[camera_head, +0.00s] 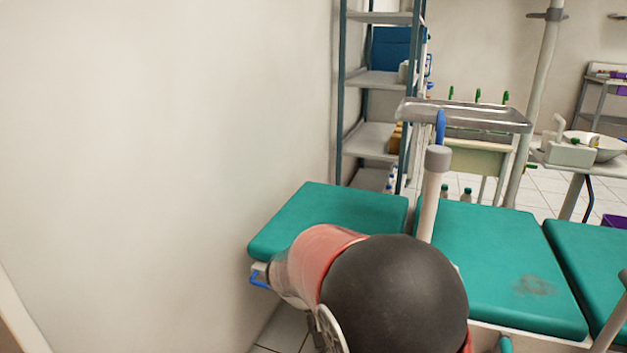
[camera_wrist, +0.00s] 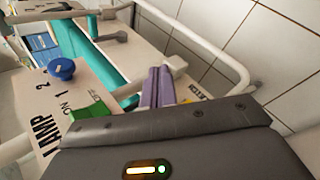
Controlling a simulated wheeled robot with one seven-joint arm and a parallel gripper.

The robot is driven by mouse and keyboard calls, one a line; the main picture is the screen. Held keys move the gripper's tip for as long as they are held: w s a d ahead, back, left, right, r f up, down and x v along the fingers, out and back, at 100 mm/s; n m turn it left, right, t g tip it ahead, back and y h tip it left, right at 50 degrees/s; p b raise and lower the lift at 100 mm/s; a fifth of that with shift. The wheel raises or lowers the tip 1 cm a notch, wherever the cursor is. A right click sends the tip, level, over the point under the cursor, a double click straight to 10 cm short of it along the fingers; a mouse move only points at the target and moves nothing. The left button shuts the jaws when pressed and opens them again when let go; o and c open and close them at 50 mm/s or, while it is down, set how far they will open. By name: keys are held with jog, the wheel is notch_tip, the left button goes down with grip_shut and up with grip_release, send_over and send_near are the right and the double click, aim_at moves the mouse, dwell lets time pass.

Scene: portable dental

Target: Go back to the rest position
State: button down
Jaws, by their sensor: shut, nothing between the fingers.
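In the wrist view, my gripper (camera_wrist: 158,70) shows as two grey-purple fingers side by side, shut and with nothing between them. It points past a pale panel (camera_wrist: 50,112) printed "LAMP" and "NO 1 2", which carries a blue knob (camera_wrist: 61,69) and a green part (camera_wrist: 90,110). I cannot tell whether the fingers touch anything. In the head view, my red and black arm fills the bottom middle, and my gripper is hidden there.
The green padded couch (camera_head: 500,262) stands close in front, with a pale post (camera_head: 431,195) rising beside it. A metal tray (camera_head: 466,115) and a shelf rack (camera_head: 376,80) are behind. A bare wall (camera_head: 160,150) is on the left. White tubing (camera_wrist: 205,45) crosses the wrist view.

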jog(key=s+d+r+m+t+y, duration=0.1)
jog(key=s+d+r+t+y, duration=0.2)
jog(key=s, duration=0.5)
jog(key=s+d+r+m+t+y, duration=0.1)
jog(key=s+d+r+t+y, duration=0.1)
jog(key=s+r+y, duration=0.3)
jog(key=s+r+t, duration=0.1)
jog(key=s+r, duration=0.1)
jog(key=s, duration=0.1)
jog(key=shift+s+d+r+y, duration=0.25)
jog(key=shift+d+r+y, duration=0.05)
jog(key=shift+d+y, duration=0.1)
jog(key=shift+a, duration=0.15)
